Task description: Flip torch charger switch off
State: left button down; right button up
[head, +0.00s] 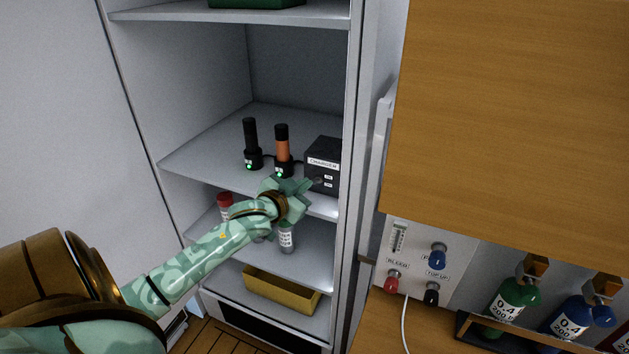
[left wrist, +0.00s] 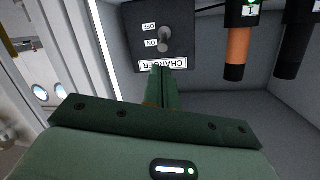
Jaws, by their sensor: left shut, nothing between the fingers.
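The dark charger box (head: 322,164) stands on the middle cabinet shelf, with its CHARGER label and ON and OFF marks facing out. Its small grey switch lever (left wrist: 165,40) shows clearly in the left wrist view, where the box appears upside down; the lever seems to lean toward the ON mark, but this is hard to tell. My left gripper (head: 309,184) is shut and empty, just in front of the charger's lower left. In the left wrist view its fingertips (left wrist: 160,72) point at the charger face, close to the label and apart from the lever. My right gripper is out of view.
A black torch (head: 250,135) and an orange torch (head: 282,146) stand in lit holders left of the charger. Bottles and a yellow tray (head: 281,290) sit on lower shelves. The cabinet's side wall (head: 355,160) is close on the right.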

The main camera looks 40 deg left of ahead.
aim_at(316, 181)
pick_arm(q)
jog(key=shift+b+x, duration=0.55)
jog(key=shift+x, duration=2.2)
